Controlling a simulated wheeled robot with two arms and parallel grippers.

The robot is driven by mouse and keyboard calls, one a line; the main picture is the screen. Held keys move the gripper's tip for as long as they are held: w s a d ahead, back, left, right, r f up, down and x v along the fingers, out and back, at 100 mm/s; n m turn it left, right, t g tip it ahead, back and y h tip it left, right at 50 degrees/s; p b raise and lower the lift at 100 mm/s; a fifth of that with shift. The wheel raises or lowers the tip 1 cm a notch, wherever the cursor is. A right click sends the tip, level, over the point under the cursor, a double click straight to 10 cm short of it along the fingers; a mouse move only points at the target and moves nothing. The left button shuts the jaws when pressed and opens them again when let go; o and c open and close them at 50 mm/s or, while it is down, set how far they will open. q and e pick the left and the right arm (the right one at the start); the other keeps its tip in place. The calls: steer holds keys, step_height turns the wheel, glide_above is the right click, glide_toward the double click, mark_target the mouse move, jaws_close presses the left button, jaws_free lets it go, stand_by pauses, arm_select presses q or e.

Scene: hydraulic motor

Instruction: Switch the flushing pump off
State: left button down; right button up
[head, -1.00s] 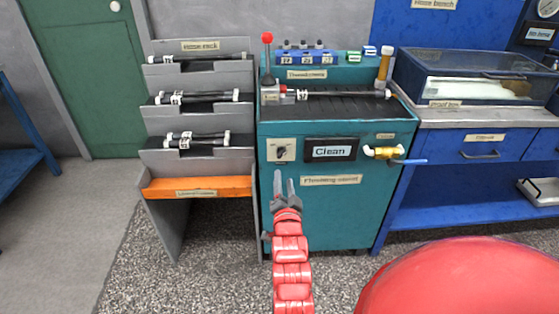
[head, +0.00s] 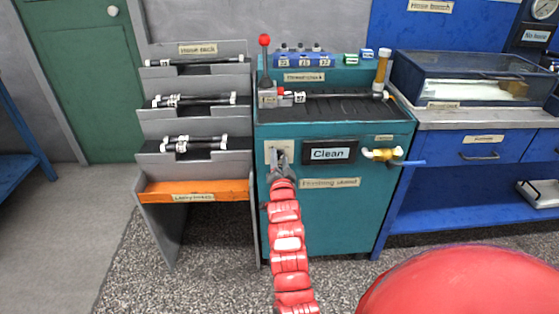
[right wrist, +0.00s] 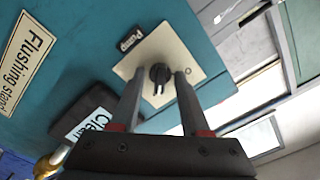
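The flushing stand (head: 345,222) is a teal cabinet in the middle of the head view. Its pump switch is a black knob (right wrist: 160,74) on a cream plate (right wrist: 185,62) labelled "Pump" in the right wrist view. My right gripper (head: 280,158) is in front of the plate and hides most of the knob in the head view. In the right wrist view the right gripper (right wrist: 159,82) is open, with one finger on each side of the knob and gaps between. A display (head: 330,153) beside the plate reads "Clean". My left gripper is not in view.
A hose rack (head: 195,135) with several hoses and an orange bottom tray stands left of the stand. A blue bench (head: 470,205) stands further right.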

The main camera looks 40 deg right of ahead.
jaws_close()
steer(key=shift+n, duration=0.3)
steer(key=n, duration=0.4)
steer(key=n+p, duration=0.1)
steer(key=n, duration=0.8)
steer(key=shift+p, duration=0.4)
steer(key=shift+n+p, duration=0.4)
steer(key=shift+n, duration=1.8)
steer(key=shift+d, duration=0.1)
